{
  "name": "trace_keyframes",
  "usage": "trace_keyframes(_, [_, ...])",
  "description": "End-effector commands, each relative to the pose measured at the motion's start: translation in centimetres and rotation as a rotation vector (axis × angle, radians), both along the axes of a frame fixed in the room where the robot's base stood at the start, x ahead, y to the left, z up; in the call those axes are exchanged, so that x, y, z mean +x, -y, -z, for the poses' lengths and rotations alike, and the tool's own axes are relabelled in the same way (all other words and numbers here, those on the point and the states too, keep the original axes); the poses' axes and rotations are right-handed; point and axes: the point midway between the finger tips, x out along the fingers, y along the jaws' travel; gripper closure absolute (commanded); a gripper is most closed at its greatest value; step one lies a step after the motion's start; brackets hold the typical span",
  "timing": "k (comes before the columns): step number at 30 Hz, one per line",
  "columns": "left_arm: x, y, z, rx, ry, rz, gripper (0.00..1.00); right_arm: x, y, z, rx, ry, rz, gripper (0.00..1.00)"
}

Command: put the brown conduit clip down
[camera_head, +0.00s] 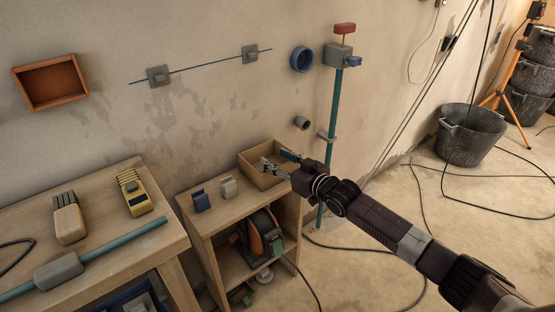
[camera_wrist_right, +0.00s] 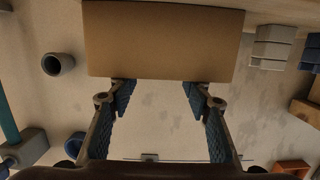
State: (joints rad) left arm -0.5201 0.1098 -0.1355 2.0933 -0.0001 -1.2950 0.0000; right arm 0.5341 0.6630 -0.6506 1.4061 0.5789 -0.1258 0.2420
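I cannot make out a brown conduit clip in either view. My right gripper (camera_head: 277,162) is at the open-topped tan box (camera_head: 252,171) on the small wooden shelf unit, its fingers over the box. In the right wrist view, the right gripper (camera_wrist_right: 158,93) has its two blue-padded fingers wide apart with nothing between them. The box (camera_wrist_right: 162,42) fills the top middle of that view, close by the fingertips. The inside of the box is mostly hidden. My left gripper is not in view.
A blue clip (camera_head: 201,201) and a pale grey clip (camera_head: 228,187) stand left of the box on the shelf top (camera_head: 215,228). A teal pipe (camera_head: 333,115) rises just right of the unit. A workbench (camera_head: 105,215) with tools stands at left. A black bucket (camera_head: 470,135) stands at right.

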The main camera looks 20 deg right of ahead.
Motion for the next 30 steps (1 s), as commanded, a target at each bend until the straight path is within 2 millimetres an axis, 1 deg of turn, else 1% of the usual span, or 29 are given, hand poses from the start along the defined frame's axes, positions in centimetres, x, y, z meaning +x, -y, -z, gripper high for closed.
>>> trace_keyframes(7, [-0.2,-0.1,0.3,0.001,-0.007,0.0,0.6,0.0,0.0,-0.5,0.0,0.001,0.0,0.55])
trace_keyframes(8, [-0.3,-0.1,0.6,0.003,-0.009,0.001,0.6,0.0,0.0,-0.7,0.0,0.001,0.0,0.55])
trace_keyframes(9, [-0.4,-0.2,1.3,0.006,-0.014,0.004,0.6,0.0,0.0,-1.0,0.0,0.001,0.0,0.55])
trace_keyframes(11, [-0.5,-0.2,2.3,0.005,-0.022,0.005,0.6,0.0,0.0,-1.6,0.001,0.002,0.0,0.55])
trace_keyframes(13, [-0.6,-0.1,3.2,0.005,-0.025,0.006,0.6,-1.3,0.5,-1.4,0.001,-0.003,0.0,0.55])
trace_keyframes(21, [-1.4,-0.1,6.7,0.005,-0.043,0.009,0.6,-6.2,2.2,-2.2,-0.003,-0.003,0.0,0.55])
trace_keyframes(27, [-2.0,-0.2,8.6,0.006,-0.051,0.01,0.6,-9.2,3.3,-2.7,0.0,-0.002,0.0,0.55])
trace_keyframes(30, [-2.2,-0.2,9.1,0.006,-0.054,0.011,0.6,-10.2,3.7,-2.8,0.0,-0.002,0.0,0.55])
